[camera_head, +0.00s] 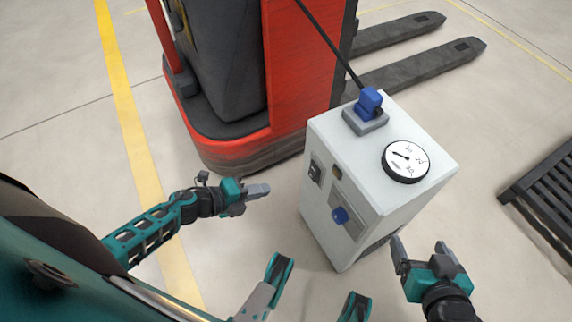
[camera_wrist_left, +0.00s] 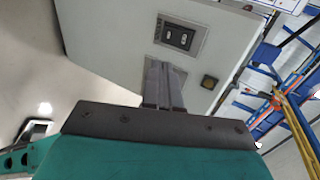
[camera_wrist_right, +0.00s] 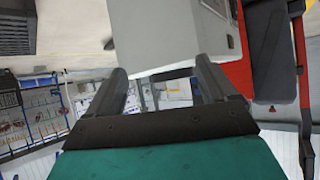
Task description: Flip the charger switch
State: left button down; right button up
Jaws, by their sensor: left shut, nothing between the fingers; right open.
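The charger (camera_head: 385,165) is a white-grey box standing on the floor, with a dial and a blue plug on top. Its switch (camera_head: 316,171) is a dark rocker panel high on the left part of the front face. The switch also shows in the left wrist view (camera_wrist_left: 178,37), just beyond the fingertips. My left gripper (camera_head: 268,188) is shut and empty, left of the charger and pointing at that face; the fingertips appear apart from the switch. My right gripper (camera_head: 420,243) is open and empty, near the charger's lower right side, which shows in the right wrist view (camera_wrist_right: 165,35).
A small square indicator (camera_head: 337,172) and a blue knob (camera_head: 341,215) sit beside and below the switch. A red forklift (camera_head: 295,75) stands behind the charger, with a cable running to the blue plug (camera_head: 369,103). A dark pallet (camera_head: 545,195) lies at the right. Floor left is clear.

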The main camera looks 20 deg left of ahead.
pick_arm(q)
jog(key=b, duration=0.4)
send_near(311, 177)
jog(key=f+x, duration=0.1)
jog(key=x, duration=0.4)
jog(key=shift+w+d+r, duration=0.1)
jog(key=shift+w+d, duration=0.25)
jog(key=shift+w, duration=0.1)
pick_arm(e)
jog(key=shift+w+a+f, duration=0.25)
jog(key=shift+a+f, duration=0.45)
jog(key=shift+f, duration=0.3)
jog(key=shift+y, duration=0.3)
